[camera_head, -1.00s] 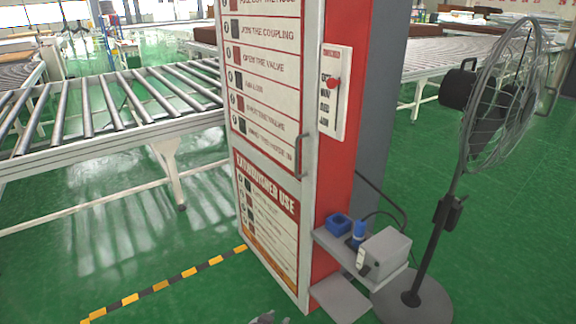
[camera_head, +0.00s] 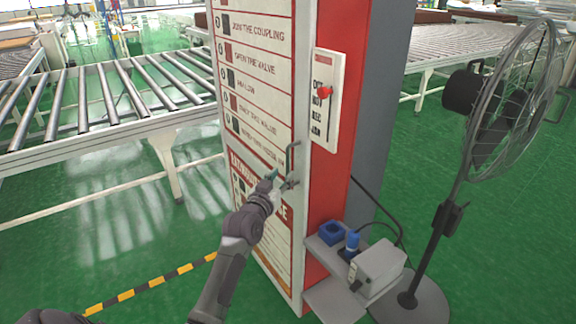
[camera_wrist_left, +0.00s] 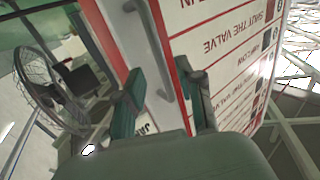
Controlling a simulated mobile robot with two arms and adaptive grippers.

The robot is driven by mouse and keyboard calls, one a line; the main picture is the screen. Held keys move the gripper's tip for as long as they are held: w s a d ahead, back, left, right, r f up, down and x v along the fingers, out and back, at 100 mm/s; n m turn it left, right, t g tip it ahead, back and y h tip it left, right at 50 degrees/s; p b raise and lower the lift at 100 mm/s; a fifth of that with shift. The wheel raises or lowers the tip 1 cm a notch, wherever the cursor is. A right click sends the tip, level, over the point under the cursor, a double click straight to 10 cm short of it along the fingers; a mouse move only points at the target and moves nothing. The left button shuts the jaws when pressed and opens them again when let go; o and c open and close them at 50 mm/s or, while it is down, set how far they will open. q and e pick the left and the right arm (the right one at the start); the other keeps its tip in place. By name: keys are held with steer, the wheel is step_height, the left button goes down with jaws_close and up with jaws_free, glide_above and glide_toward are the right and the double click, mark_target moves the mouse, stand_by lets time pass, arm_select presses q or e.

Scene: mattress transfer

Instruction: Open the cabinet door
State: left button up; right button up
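The cabinet door (camera_head: 262,105) is the white front panel with printed instructions, and it looks shut against the red cabinet body (camera_head: 338,150). Its grey vertical bar handle (camera_head: 289,158) is near the door's right edge. My left gripper (camera_head: 281,181) is open at the lower part of the handle. In the left wrist view, the handle (camera_wrist_left: 149,42) runs down toward the gap between the two spread fingers (camera_wrist_left: 162,98), and I cannot tell whether either finger touches it. My right gripper is not in view.
A pedestal fan (camera_head: 505,100) stands right of the cabinet. A small shelf on the cabinet's side holds a grey box (camera_head: 378,265) and blue items. A roller conveyor (camera_head: 110,100) is behind at left.

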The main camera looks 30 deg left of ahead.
mark_target(287, 168)
arm_select(q)
steer(key=w, duration=0.2)
steer(key=w+a, duration=0.1)
steer(key=w, duration=0.2)
steer(key=shift+w, duration=0.1)
jaws_close()
